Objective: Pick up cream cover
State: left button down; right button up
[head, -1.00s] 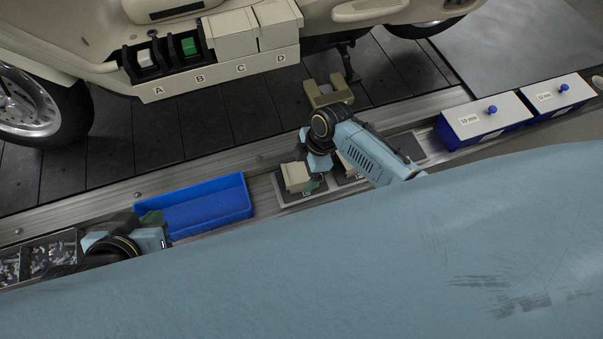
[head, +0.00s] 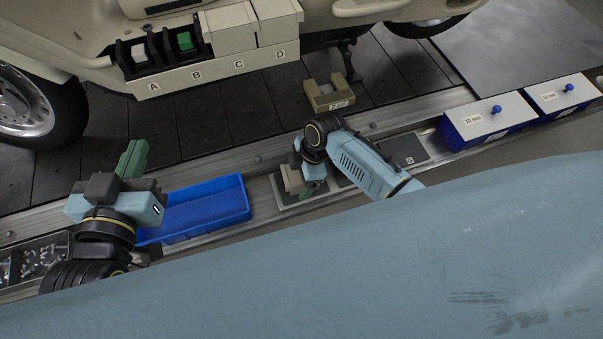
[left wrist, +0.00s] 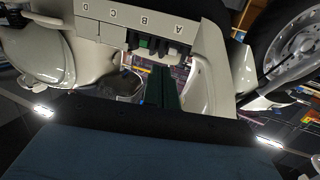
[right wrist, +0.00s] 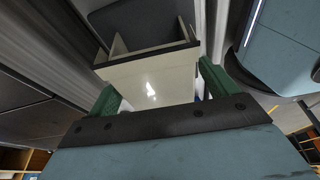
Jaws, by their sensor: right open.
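A cream cover (head: 293,180) sits on a dark pad (head: 284,197) on the rail beside the blue tray. My right gripper (head: 305,178) is over it, pointing down, and its arm hides part of it. In the right wrist view the cream cover (right wrist: 150,78) is a box-like piece between the two green fingers (right wrist: 160,92), which stand apart at its sides. I cannot tell whether they touch it. My left gripper (head: 133,158) is raised left of the tray, empty, its green fingers together; they also show in the left wrist view (left wrist: 162,88).
A blue tray (head: 205,208) lies between my arms. Two blue boxes with white lids (head: 487,118) stand at the right. A cream bracket (head: 330,96) is on the slatted floor. The scooter panel (head: 215,75) labelled A to D is behind; A and B are open.

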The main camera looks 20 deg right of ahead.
jog(key=c, duration=1.1)
jog(key=shift+r, duration=0.2)
